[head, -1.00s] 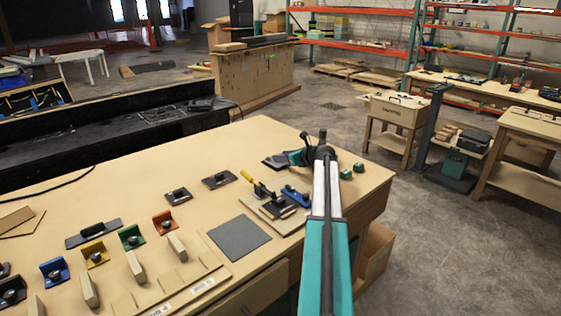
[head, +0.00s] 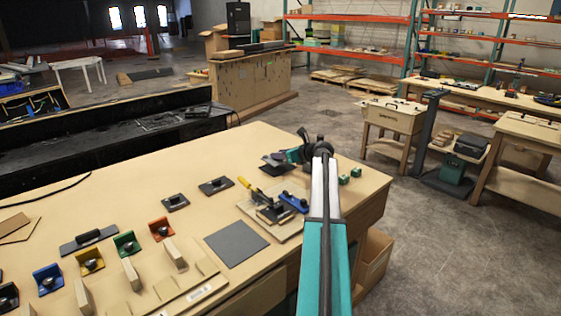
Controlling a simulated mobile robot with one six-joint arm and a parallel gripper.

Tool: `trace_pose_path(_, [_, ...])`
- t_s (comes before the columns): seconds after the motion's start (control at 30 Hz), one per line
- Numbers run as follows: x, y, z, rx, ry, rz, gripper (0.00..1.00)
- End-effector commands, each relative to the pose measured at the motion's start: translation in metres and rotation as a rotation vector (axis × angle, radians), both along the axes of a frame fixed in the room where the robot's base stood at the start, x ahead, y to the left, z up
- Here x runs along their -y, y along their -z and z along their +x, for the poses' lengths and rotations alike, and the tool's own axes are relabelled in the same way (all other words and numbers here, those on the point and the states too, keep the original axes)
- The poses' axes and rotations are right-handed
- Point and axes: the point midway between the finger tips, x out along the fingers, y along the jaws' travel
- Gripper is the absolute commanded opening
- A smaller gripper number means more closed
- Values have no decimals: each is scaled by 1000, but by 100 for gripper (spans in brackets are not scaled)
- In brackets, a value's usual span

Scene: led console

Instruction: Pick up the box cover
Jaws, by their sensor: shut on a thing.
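My gripper (head: 293,156) is at the far right part of the wooden table, at the end of my teal and white arm. It is shut on a small dark flat piece that looks like the box cover (head: 272,159). The cover's near edge shows just left of the fingers, seemingly a little above the table. The arm's wrist hides part of the grip, so the exact hold cannot be told.
A clamp fixture with a yellow handle (head: 248,188) and a blue part (head: 294,201) stand close by. Dark plates with knobs (head: 215,186) lie to the left. A grey mat (head: 236,243) lies in front. Two green pieces (head: 356,172) sit right of the wrist.

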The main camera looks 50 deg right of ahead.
Motion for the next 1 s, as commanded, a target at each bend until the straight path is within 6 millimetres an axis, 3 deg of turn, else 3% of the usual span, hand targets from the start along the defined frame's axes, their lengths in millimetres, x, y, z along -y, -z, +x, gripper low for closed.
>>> trace_pose_path(1.0, [-56,-12,-133,1,2,0,3])
